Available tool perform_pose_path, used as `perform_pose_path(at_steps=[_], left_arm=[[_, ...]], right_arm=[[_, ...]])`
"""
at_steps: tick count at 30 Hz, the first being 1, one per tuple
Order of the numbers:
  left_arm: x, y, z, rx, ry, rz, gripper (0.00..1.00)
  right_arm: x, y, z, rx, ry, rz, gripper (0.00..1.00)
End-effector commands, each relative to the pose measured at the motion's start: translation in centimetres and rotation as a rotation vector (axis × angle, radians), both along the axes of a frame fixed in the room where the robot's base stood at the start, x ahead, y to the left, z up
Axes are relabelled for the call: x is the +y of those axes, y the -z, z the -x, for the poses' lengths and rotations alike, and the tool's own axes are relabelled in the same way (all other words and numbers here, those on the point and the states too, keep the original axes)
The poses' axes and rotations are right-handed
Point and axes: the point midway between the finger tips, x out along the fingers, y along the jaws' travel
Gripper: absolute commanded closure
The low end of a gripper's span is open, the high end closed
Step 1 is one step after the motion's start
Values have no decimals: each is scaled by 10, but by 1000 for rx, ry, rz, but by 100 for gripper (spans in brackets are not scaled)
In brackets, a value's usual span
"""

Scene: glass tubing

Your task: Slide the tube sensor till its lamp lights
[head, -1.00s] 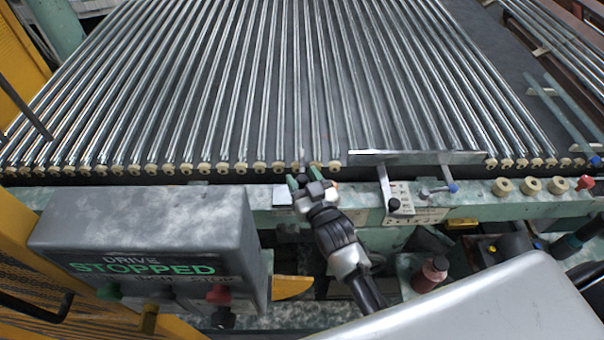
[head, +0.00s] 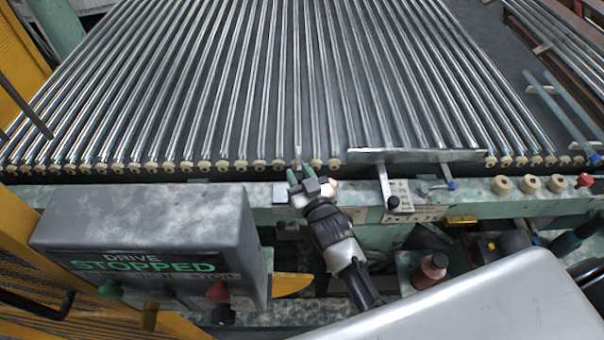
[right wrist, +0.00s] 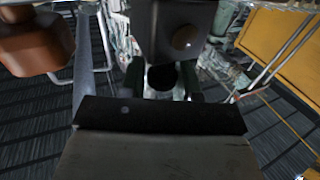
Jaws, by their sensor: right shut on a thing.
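My right gripper (head: 303,176) is at the front rail, at the near ends of the glass tubes (head: 247,100). Its fingers are closed on a small part that they mostly hide in the head view. In the right wrist view a dark block, which I take to be the tube sensor (right wrist: 165,30), sits at the fingers of the gripper (right wrist: 163,82). A round, dull brownish spot on its face, perhaps the lamp, shows no clear glow. My left gripper is not in view.
The grey drive box (head: 150,235) reads STOPPED and stands left of my right arm. A metal plate with a black-knobbed lever (head: 388,190) is to the right. The green front rail (head: 460,200) carries several cream rollers (head: 530,184). A red-brown bottle (head: 430,270) stands below.

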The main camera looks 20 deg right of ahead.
Motion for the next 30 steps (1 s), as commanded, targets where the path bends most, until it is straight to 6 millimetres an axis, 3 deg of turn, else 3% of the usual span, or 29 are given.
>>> perform_pose_path(at_steps=[3,4,7,15,19,30], left_arm=[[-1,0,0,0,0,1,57],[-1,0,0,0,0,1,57],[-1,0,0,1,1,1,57],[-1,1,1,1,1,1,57],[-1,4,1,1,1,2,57],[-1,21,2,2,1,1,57]], right_arm=[[1,0,0,-1,-2,-2,100],[1,0,0,-1,-2,-2,65],[0,0,0,-1,-1,-2,50],[0,0,1,0,-1,-1,49],[-1,2,10,2,-1,0,49],[-9,3,81,2,-1,-2,49]])
